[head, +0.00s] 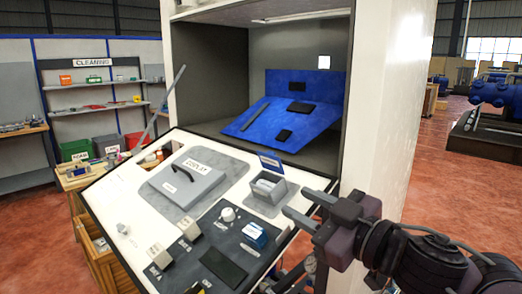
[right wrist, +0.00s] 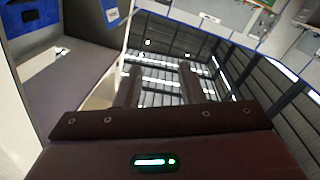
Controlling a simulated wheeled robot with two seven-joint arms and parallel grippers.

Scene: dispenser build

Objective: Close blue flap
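The blue flap (head: 273,119) is a slanted blue panel with dark pads, inside the open grey compartment of the white cabinet. It leans down and forward from an upright blue back panel (head: 305,84). A blue piece (right wrist: 32,13) shows at the upper left of the right wrist view; I cannot tell which part it is. My right gripper (head: 302,207) is in front of the console at its right side, apart from the flap. Its two fingers stand apart with nothing between them, as the right wrist view (right wrist: 160,86) also shows. My left gripper is out of view.
The sloped console (head: 140,213) below the compartment carries a grey lid (head: 187,186), a small grey bin (head: 268,189) with a blue sign, and knobs. The cabinet's white right wall (head: 385,100) stands between the compartment and the open floor. Shelves stand at the left.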

